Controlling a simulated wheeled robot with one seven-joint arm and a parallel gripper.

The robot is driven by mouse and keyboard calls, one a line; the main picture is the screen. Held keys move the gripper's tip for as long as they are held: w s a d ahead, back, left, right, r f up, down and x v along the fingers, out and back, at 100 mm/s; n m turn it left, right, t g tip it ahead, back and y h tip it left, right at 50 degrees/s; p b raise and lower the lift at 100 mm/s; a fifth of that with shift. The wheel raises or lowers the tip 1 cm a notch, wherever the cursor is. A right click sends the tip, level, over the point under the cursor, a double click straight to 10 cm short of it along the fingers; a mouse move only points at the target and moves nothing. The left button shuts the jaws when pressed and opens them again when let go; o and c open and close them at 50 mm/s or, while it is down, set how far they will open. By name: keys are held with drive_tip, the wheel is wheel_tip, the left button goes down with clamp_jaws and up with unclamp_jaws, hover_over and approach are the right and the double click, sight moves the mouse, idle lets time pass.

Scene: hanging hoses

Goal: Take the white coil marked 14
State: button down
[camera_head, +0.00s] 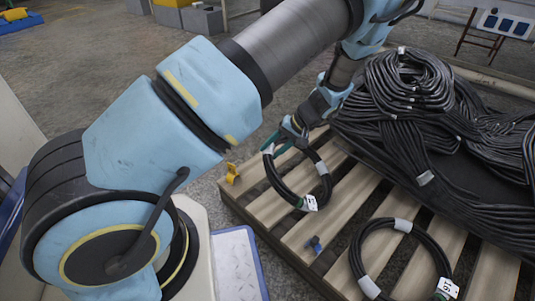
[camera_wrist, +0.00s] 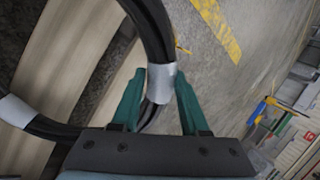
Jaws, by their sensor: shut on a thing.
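No white coil shows; the coils are black with pale bands. My gripper (camera_head: 287,138) is shut on one black coil (camera_head: 276,180) at its upper left, over the pallet's near left part. A white tag (camera_head: 310,203) hangs at its lower edge; its number is too small to read surely. In the wrist view, my gripper's green fingers (camera_wrist: 160,78) stand on both sides of a grey band on the coil (camera_wrist: 147,22). I cannot tell whether the coil still touches the pallet. A second black coil (camera_head: 356,262) lies to the right, its tag (camera_head: 447,289) also hard to read.
The wooden pallet (camera_head: 330,226) has open gaps between slats. A large heap of black hoses (camera_head: 405,85) covers its far right. A small blue piece (camera_head: 315,244) lies between the coils. A yellow piece (camera_head: 232,173) is at the pallet's left edge.

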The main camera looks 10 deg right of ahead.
drive_tip(key=d+r, duration=0.1)
drive_tip(key=s+d+r+y+p, duration=0.1)
drive_tip(key=r, duration=0.1)
drive_tip(key=shift+d+t+y+p, duration=0.25)
drive_tip(key=shift+t+y+p, duration=0.05)
drive_tip(key=shift+t, duration=0.1)
wheel_tip(320, 180, up, 7)
drive_tip(key=p, duration=0.6)
drive_tip(key=shift+d, duration=0.25)
